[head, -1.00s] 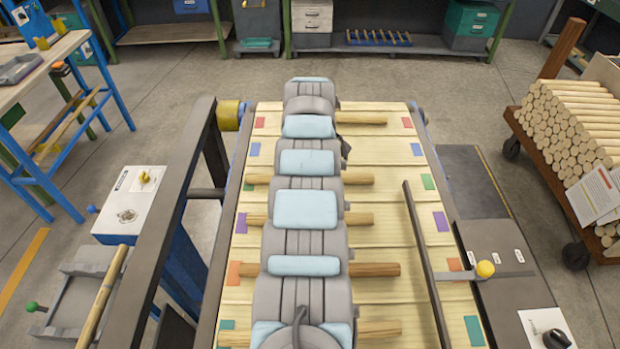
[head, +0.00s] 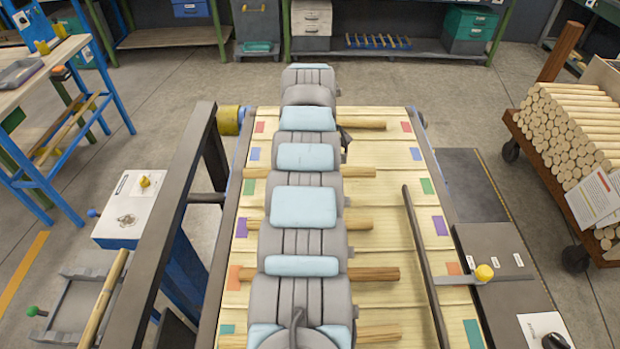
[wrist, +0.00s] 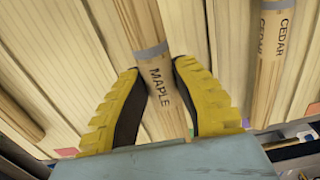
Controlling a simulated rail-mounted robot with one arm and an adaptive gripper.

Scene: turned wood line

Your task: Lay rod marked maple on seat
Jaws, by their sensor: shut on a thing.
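My gripper (wrist: 159,72) is shut on a rod marked MAPLE (wrist: 168,108), its yellow-backed fingers on both sides of the label in the wrist view. In the head view my arm hides the gripper. A rod crossing under my arm by the green marks (head: 359,172) appears to be the held one, raised slightly off the slats. A rod marked CEDAR (wrist: 272,55) lies to the right in the wrist view. A grey cradle-like fixture (head: 62,303) at lower left may be the seat; I cannot tell for certain. A pale rod (head: 104,297) runs along its right side.
The slatted bed (head: 385,205) carries several other rods beside coloured marks. A dark raised frame (head: 165,225) stands between bed and fixture. A dark bar (head: 424,262) runs along the right. A white control box (head: 130,208) stands left; a rod cart (head: 560,200) stands right.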

